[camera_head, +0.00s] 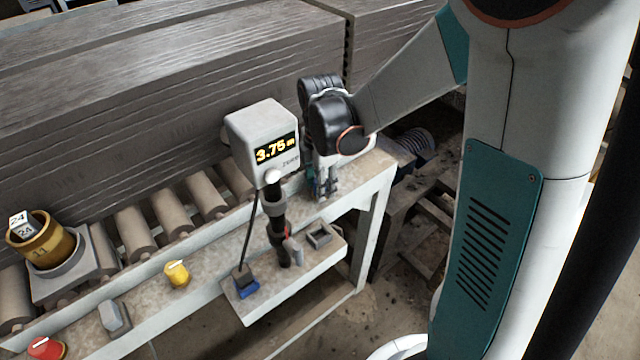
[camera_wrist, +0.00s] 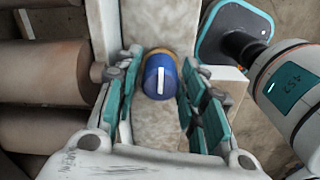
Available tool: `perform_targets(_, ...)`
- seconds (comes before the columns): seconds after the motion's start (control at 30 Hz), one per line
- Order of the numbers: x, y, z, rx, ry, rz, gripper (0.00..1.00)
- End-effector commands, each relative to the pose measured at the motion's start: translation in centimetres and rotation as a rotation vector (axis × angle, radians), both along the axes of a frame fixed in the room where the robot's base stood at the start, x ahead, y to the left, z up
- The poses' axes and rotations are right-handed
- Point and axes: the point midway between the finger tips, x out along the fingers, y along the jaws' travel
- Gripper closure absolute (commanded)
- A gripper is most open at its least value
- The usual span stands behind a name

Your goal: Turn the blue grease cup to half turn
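The blue grease cup (camera_wrist: 160,78) shows in the wrist view as a round blue knob with a white line on top, on a brass-coloured base. The line runs nearly up and down in that picture. My gripper (camera_wrist: 160,98) has its teal-padded fingers on both sides of the cup. They look open, with a small gap at the left; at the right the gap is very narrow and contact is unclear. In the head view my gripper (camera_head: 326,190) points down at the right end of the pale rail (camera_head: 222,252), and it and the display box hide the cup.
A grey display box (camera_head: 262,140) reading 3.75 stands close left of my gripper. A yellow cup (camera_head: 177,274) and a red cup (camera_head: 47,348) sit farther left along the rail. Rollers (camera_head: 170,212) and a large grey ribbed block (camera_head: 150,110) lie behind. A small tray (camera_head: 320,235) is in front.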

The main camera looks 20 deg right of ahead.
Motion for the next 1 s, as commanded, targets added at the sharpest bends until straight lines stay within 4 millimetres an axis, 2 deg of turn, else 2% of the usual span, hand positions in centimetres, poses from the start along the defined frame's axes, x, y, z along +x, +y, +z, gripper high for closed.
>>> perform_targets(0.27, 0.0, 0.0, -0.11, 0.0, 0.0, 0.0, 0.62)
perform_targets(0.4, 0.0, 0.0, -0.1, 0.0, 0.0, 0.0, 0.92)
perform_targets(0.43, 0.0, 0.0, -0.1, 0.0, 0.0, 0.0, 0.95)
perform_targets(0.77, 0.01, 0.01, -0.1, 0.0, 0.0, -0.026, 0.95)
perform_targets(1.0, 0.03, 0.01, -0.11, 0.0, 0.0, -0.145, 0.95)
